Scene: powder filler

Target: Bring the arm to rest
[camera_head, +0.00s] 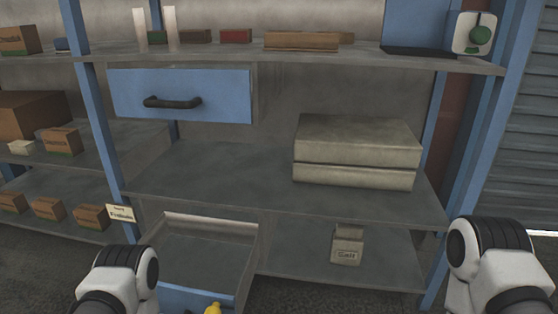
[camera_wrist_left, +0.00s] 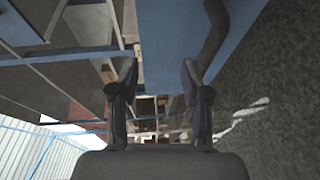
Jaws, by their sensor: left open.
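My left arm (camera_head: 117,280) comes in at the lower left of the head view, beside an open lower drawer (camera_head: 205,246). Its gripper is below that picture. In the left wrist view my left gripper (camera_wrist_left: 160,78) is open, with nothing between its two dark fingers. Beyond the fingers is a blue panel (camera_wrist_left: 168,50) with a dark bar handle (camera_wrist_left: 213,35) near the right finger; I cannot tell whether they touch. My right arm (camera_head: 490,262) shows at the lower right of the head view, its gripper out of view.
A blue-framed shelf fills the head view. Its upper blue drawer (camera_head: 180,95) is shut. A pale box (camera_head: 356,151) stands on the middle shelf and a small labelled carton (camera_head: 347,245) below. A small yellow thing (camera_head: 213,309) shows at the bottom edge. Cardboard boxes (camera_head: 60,141) stand left.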

